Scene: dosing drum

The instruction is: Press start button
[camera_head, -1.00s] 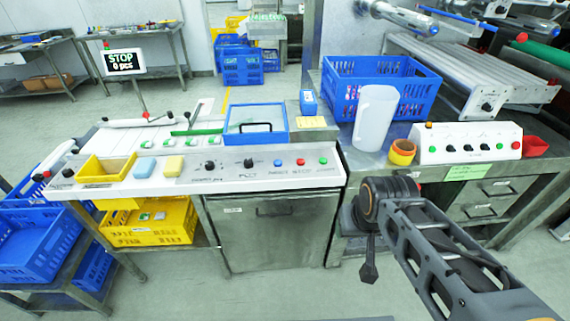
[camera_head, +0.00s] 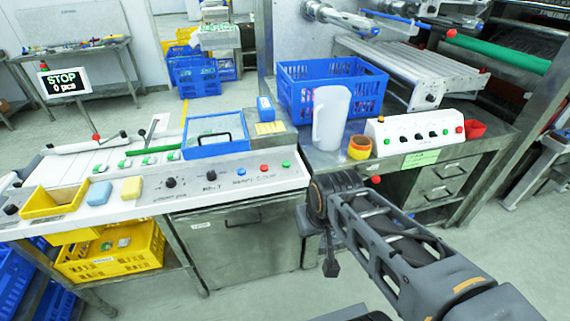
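The white sloping control panel (camera_head: 215,181) has a row of small buttons near its right end. A blue button (camera_head: 241,172), a red button (camera_head: 264,168) and a green button (camera_head: 286,164) sit side by side, with labels too small to read. The display sign (camera_head: 64,82) reads STOP and 0 pcs. My dark arm comes in from the lower right. A narrow dark piece hanging down at its far end, seemingly my gripper (camera_head: 331,268), is in front of the cabinet, below and right of the green button in the picture. Its fingers cannot be made out.
A second control box (camera_head: 415,132) with knobs and coloured buttons stands right, by a white jug (camera_head: 331,118) and a blue crate (camera_head: 292,103). A blue-framed tray (camera_head: 217,151) and yellow tray (camera_head: 56,211) are on the machine. A yellow crate (camera_head: 112,270) sits below left. Floor is bare in front.

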